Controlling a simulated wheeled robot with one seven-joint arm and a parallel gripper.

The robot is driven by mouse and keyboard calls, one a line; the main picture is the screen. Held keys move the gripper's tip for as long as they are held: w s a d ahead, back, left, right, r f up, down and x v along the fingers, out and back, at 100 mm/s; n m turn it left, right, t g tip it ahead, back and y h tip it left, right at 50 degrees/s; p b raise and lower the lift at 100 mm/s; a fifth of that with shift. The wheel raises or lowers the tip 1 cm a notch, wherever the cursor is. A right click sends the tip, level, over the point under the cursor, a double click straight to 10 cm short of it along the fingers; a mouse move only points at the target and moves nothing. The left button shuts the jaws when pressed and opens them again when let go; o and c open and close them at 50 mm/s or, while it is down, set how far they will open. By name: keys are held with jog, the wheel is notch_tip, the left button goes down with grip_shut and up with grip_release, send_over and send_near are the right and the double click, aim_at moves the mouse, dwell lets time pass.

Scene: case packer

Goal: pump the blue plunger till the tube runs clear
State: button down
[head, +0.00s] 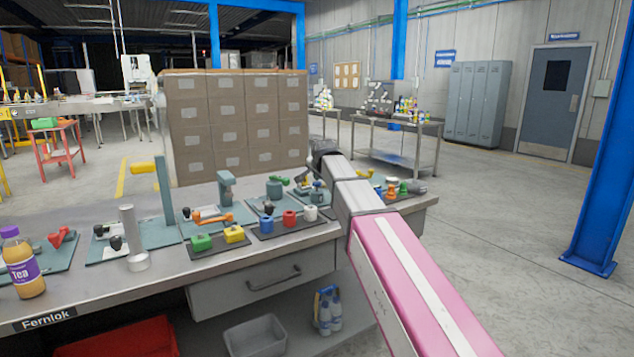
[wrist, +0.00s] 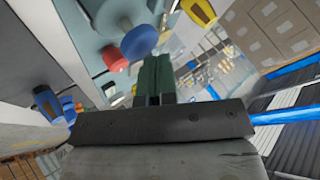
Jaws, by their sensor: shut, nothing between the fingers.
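Blue parts stand on the bench, and I cannot tell which is the blue plunger. In the head view a blue block-like knob (head: 266,225) stands in a row with a red knob (head: 289,218) and a white knob (head: 310,213). In the wrist view a round blue cap (wrist: 139,42) shows beside a red cap (wrist: 115,58), close to the fingers. My gripper (head: 303,184) is over the back right of the bench, partly hidden by other parts. In the wrist view its fingers (wrist: 155,78) are together and empty. I cannot make out the tube.
The bench (head: 100,290) holds a green block (head: 201,242), a yellow block (head: 234,233), a grey post (head: 132,238) and a tea bottle (head: 20,262). Stacked cartons (head: 235,125) stand behind it. A grey bin (head: 255,338) sits below.

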jog(key=shift+f, duration=0.65)
dwell(0.8)
jog(key=shift+r, duration=1.65)
jog(key=shift+r, duration=2.5)
